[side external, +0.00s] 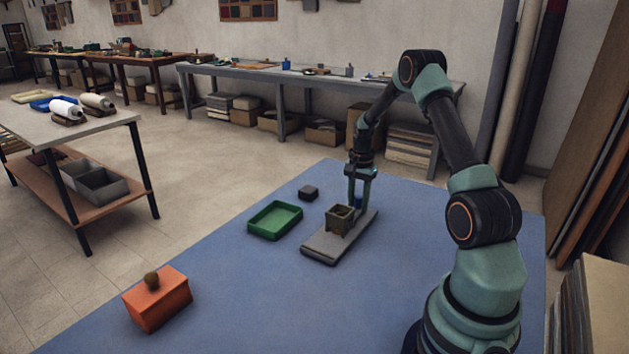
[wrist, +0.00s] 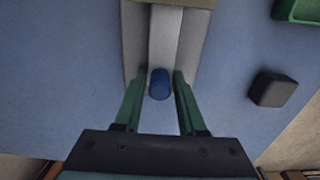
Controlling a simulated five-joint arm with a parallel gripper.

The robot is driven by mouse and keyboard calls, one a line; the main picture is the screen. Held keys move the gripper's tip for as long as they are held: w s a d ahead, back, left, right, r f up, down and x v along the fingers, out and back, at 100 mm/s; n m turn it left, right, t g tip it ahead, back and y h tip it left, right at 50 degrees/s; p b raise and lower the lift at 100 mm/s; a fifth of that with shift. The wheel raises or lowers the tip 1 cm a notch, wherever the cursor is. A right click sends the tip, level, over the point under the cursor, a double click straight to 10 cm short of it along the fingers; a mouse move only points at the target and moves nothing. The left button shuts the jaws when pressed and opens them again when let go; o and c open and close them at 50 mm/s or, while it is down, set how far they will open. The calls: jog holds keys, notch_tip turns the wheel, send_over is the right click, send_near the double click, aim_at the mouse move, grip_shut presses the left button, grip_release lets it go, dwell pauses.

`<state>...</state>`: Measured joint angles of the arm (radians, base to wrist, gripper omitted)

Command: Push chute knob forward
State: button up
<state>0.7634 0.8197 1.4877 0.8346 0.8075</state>
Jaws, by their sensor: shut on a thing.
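The chute (side external: 322,250) is a long grey board lying on the blue table, with a small brown open-topped box (side external: 338,222) on it. In the wrist view the chute (wrist: 136,30) shows raised sides and a paler middle channel. The blue round knob (wrist: 160,84) is at the chute's near end in that view, and a bit of blue shows between my fingers in the side view. My gripper (side external: 359,203) points down at the end of the chute farther from the side camera. Its green fingers (wrist: 160,76) stand on either side of the knob, shut on it.
A green tray (side external: 275,235) lies left of the chute, with a small dark block (side external: 309,193) behind it. An orange box (side external: 157,305) with a brown knob stands at the front left. The blue tabletop (side external: 230,290) is clear between them.

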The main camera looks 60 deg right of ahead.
aim_at(349, 209)
jog(key=shift+a, duration=2.7)
jog(key=o, duration=1.5)
jog(key=shift+c, duration=0.2)
jog(key=shift+r, duration=0.1)
jog(key=shift+r, duration=3.4)
jog(key=a+r+n+t+h, duration=0.1)
jog(key=a+r+n+t, duration=0.2)
jog(key=a+r+n, duration=0.8)
jog(key=s+a+r+n+t, duration=0.1)
jog(key=s+a+r+n, duration=0.1)
jog(key=a, duration=0.6)
jog(key=s+a+r+n+t+y, duration=0.1)
jog(key=s+a+n, duration=0.3)
jog(key=a, duration=0.5)
jog(key=shift+s+r+n+t, duration=0.3)
jog(key=shift+r+n, duration=0.2)
jog(key=shift+r, duration=0.3)
